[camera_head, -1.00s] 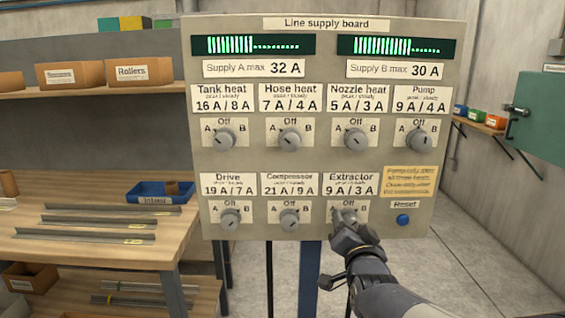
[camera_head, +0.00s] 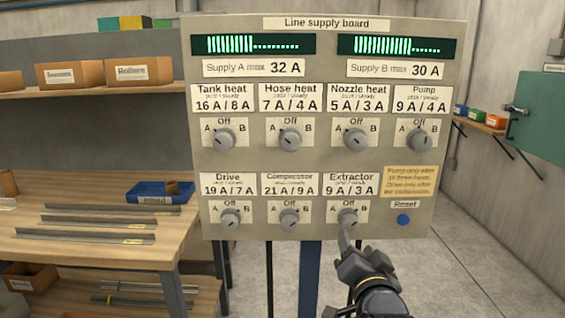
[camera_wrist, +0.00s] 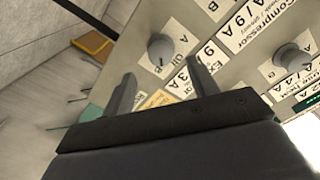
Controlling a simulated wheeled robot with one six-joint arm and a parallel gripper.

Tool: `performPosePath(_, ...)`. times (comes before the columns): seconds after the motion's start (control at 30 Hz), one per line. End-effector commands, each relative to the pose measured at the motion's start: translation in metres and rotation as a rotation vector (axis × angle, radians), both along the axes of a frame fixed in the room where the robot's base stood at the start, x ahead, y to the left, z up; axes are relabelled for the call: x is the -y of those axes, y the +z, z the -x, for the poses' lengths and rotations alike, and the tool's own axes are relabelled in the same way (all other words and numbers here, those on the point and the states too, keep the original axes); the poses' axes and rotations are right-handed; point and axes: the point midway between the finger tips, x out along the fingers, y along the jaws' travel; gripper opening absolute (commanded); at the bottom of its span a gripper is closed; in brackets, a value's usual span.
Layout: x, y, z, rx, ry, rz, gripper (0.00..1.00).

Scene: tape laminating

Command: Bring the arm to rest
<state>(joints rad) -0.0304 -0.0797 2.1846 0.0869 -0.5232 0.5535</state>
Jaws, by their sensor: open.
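My gripper (camera_head: 345,238) is at the lower edge of the grey Line supply board (camera_head: 325,155), just below the Extractor knob (camera_head: 348,218). In the wrist view its two fingers (camera_wrist: 163,78) are apart with nothing between them. The Extractor knob (camera_wrist: 160,50) shows beyond the fingertips there, clear of them. My arm comes up from the bottom of the head view. The Extractor knob's exact pointer setting is too small to tell.
The board carries several other knobs, two green bar displays (camera_head: 398,46) and a blue Reset button (camera_head: 403,220). A wooden workbench (camera_head: 90,245) with metal strips and a blue bin (camera_head: 160,192) stands left. Open floor (camera_head: 465,270) lies right.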

Motion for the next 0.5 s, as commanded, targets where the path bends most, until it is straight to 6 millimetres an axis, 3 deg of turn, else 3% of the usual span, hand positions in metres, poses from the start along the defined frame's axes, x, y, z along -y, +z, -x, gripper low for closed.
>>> performPosePath(0.5,0.001,-0.002,-0.077,-0.001,0.0,0.0,0.56)
